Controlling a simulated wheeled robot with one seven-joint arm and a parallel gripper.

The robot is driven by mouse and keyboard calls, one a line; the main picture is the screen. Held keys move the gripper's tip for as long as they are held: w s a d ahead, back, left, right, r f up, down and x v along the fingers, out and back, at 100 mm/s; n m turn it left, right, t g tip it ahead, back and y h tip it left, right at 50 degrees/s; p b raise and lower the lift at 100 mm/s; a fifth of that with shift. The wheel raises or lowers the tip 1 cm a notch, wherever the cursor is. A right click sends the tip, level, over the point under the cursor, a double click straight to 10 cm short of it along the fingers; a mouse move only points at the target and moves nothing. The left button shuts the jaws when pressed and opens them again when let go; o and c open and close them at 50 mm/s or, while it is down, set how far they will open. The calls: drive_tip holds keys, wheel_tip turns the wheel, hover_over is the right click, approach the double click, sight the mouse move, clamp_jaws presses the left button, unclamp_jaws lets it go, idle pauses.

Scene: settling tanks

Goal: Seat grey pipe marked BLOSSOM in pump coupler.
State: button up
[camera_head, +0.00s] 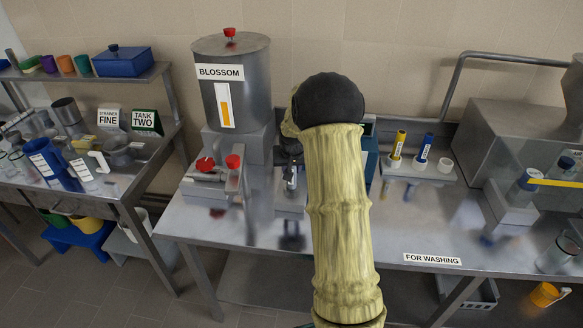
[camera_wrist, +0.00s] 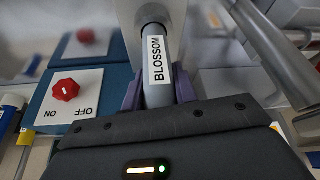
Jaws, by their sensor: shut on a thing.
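The grey pipe (camera_wrist: 176,50) with the white BLOSSOM label shows in the wrist view. My gripper (camera_wrist: 158,92) is shut on it, with a purple finger on each side below the label. The pipe's far end runs up to a pale rounded grey part (camera_wrist: 152,14) at the top edge. I cannot tell whether this part is the pump coupler, or whether the pipe is inside it or only in front of it. In the head view my arm covers most of the area around the gripper, and the pipe cannot be made out clearly.
A steel tank (camera_head: 238,85) marked BLOSSOM stands left of my arm, above red-handled valves (camera_head: 205,164). A blue ON/OFF panel with a red knob (camera_wrist: 66,90) is close at left in the wrist view. Yellow and blue tubes (camera_head: 398,145) stand in a rack at right.

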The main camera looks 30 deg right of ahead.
drive_tip(key=o, duration=1)
drive_tip(key=shift+f, duration=0.1)
drive_tip(key=shift+o, duration=0.2)
drive_tip(key=b+v, duration=0.1)
drive_tip(key=v, duration=1.1)
drive_tip(key=s+a+f+n, duration=0.2)
drive_tip(key=s+a+f, duration=0.1)
drive_tip(key=s+a, duration=0.5)
drive_tip(key=s+a+f+n+g+y, duration=0.1)
drive_tip(key=s+a+f+n, duration=0.1)
drive_tip(key=s+a, duration=0.6)
drive_tip(key=s+f, duration=0.1)
drive_tip(key=s, duration=0.6)
drive_tip(key=shift+s+a+f+g+y, duration=0.2)
drive_tip(key=shift+s+f+g+y, duration=0.1)
drive_tip(key=shift+f, duration=0.05)
